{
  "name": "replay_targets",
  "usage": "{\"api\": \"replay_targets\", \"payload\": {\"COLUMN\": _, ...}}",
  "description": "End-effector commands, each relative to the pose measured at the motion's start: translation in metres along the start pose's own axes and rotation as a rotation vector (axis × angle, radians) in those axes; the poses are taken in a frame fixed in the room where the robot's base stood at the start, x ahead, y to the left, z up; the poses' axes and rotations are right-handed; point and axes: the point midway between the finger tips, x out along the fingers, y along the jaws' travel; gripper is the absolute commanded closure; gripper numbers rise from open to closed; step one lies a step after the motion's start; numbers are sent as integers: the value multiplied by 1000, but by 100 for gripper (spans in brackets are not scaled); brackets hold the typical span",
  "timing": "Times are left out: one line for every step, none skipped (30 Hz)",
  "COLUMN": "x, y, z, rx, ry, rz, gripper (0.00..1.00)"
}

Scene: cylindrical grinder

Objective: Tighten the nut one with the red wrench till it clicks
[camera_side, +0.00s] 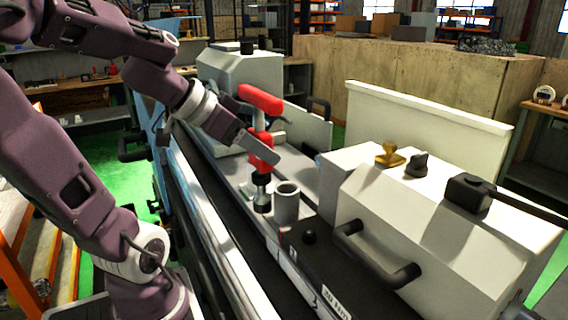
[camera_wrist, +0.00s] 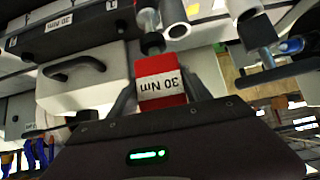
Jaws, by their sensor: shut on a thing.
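In the wrist view the wrench's red block (camera_wrist: 162,72), marked "30 Nm", sits between the two fingers of my gripper (camera_wrist: 165,80). Below the grip, a metal shaft and dark socket (camera_side: 262,201) reach down beside a grey tube. Nut one is not clearly visible; I cannot tell whether the socket is seated on it.
The grey open tube (camera_side: 287,204) stands just right of the socket. A white housing with a black handle (camera_side: 377,255) is close on the right, and a dark block labelled in Nm (camera_side: 318,270) lies in front. A white machine head (camera_side: 240,72) stands behind. The long rail runs along the left.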

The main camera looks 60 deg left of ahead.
Motion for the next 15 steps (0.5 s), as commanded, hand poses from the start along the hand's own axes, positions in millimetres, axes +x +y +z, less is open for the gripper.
{"api": "replay_targets", "payload": {"x": -1, "y": 11, "z": -1, "rx": 4, "ry": 5, "rz": -3, "gripper": 100}}
{"api": "replay_targets", "payload": {"x": -1, "y": 19, "z": -1, "rx": 4, "ry": 4, "rz": -3, "gripper": 100}}
{"api": "replay_targets", "payload": {"x": -1, "y": 27, "z": -1, "rx": 3, "ry": 3, "rz": -5, "gripper": 100}}
{"api": "replay_targets", "payload": {"x": -1, "y": 35, "z": -2, "rx": 4, "ry": 6, "rz": -5, "gripper": 100}}
{"api": "replay_targets", "payload": {"x": -1, "y": 42, "z": -2, "rx": 3, "ry": 5, "rz": -5, "gripper": 100}}
{"api": "replay_targets", "payload": {"x": -1, "y": 50, "z": -1, "rx": 3, "ry": 3, "rz": -5, "gripper": 100}}
{"api": "replay_targets", "payload": {"x": 0, "y": 56, "z": -1, "rx": 4, "ry": 3, "rz": -6, "gripper": 100}}
{"api": "replay_targets", "payload": {"x": -1, "y": 61, "z": -1, "rx": 2, "ry": 5, "rz": -5, "gripper": 100}}
{"api": "replay_targets", "payload": {"x": -1, "y": 67, "z": -2, "rx": 2, "ry": 5, "rz": -5, "gripper": 100}}
{"api": "replay_targets", "payload": {"x": 0, "y": 70, "z": -2, "rx": 1, "ry": 5, "rz": -4, "gripper": 100}}
{"api": "replay_targets", "payload": {"x": 0, "y": 73, "z": -1, "rx": 1, "ry": 4, "rz": -3, "gripper": 100}}
{"api": "replay_targets", "payload": {"x": 0, "y": 76, "z": -1, "rx": 1, "ry": 3, "rz": -3, "gripper": 100}}
{"api": "replay_targets", "payload": {"x": 0, "y": 77, "z": -1, "rx": 0, "ry": 3, "rz": -3, "gripper": 100}}
{"api": "replay_targets", "payload": {"x": 0, "y": 78, "z": -1, "rx": 0, "ry": 2, "rz": -3, "gripper": 100}}
{"api": "replay_targets", "payload": {"x": 0, "y": 79, "z": -1, "rx": -1, "ry": 2, "rz": -2, "gripper": 100}}
